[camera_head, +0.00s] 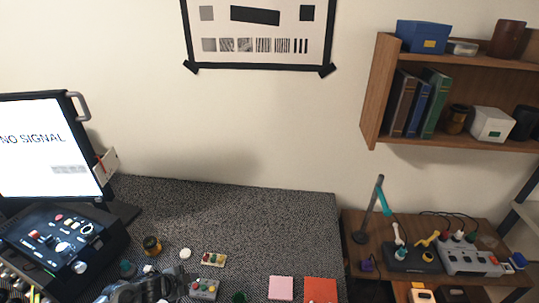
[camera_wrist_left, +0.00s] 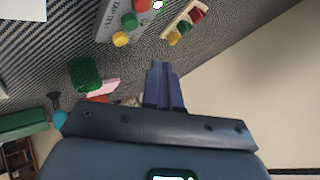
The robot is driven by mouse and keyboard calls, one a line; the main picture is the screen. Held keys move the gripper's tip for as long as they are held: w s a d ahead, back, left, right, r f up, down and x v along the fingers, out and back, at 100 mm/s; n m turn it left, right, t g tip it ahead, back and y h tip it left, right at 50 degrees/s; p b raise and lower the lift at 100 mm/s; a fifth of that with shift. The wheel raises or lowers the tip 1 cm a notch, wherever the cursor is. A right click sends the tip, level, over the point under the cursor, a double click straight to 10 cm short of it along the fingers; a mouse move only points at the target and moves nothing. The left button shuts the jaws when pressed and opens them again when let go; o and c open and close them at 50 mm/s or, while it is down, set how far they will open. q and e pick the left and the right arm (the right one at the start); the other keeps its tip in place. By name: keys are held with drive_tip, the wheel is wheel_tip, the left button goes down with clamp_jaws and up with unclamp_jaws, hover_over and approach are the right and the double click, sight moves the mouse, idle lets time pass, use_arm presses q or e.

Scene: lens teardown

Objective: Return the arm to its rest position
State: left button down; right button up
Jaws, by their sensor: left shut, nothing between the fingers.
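My left gripper (camera_head: 165,280) is at the bottom of the head view, over the dark speckled table (camera_head: 255,205). In the left wrist view its two fingers (camera_wrist_left: 163,85) lie together, shut with nothing between them. A grey box with coloured buttons (camera_head: 204,288) stands just right of the gripper, and it also shows at the top of the wrist view (camera_wrist_left: 128,24). A pale strip with coloured knobs (camera_head: 214,259) lies behind the box. My right gripper shows in neither view.
A monitor (camera_head: 45,145) and a black control console (camera_head: 65,240) stand at the left. A green cup (camera_head: 239,298), a pink pad (camera_head: 281,288) and a red pad (camera_head: 320,290) are at front right. A wooden side table (camera_head: 350,225) and wall shelf (camera_head: 368,110) are farther right. The table's back middle is clear.

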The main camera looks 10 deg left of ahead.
use_arm(q)
drive_tip(key=s+d+n, duration=0.2)
drive_tip(key=s+d, duration=0.4)
drive_tip(key=d, duration=0.4)
drive_tip(key=s+d+n, duration=0.2)
drive_tip(key=s+d, duration=0.5)
drive_tip(key=d, duration=0.2)
drive_tip(key=s+a+r+n+g+y, duration=0.2)
drive_tip(key=s+r+n, duration=0.15)
drive_tip(key=s, duration=0.55)
drive_tip(key=s+a+r+n+g+y, duration=0.1)
drive_tip(key=s+a+r+n+g, duration=0.3)
drive_tip(key=s, duration=0.6)
wheel_tip(320, 180, up, 26)
drive_tip(key=d+t+p, duration=0.1)
drive_tip(key=d+p, duration=0.1)
drive_tip(key=p, duration=2.2)
drive_tip(key=shift+s+p, duration=0.2)
drive_tip(key=shift+p, duration=0.1)
drive_tip(key=shift+f+m, duration=0.15)
drive_tip(key=shift+m, duration=0.1)
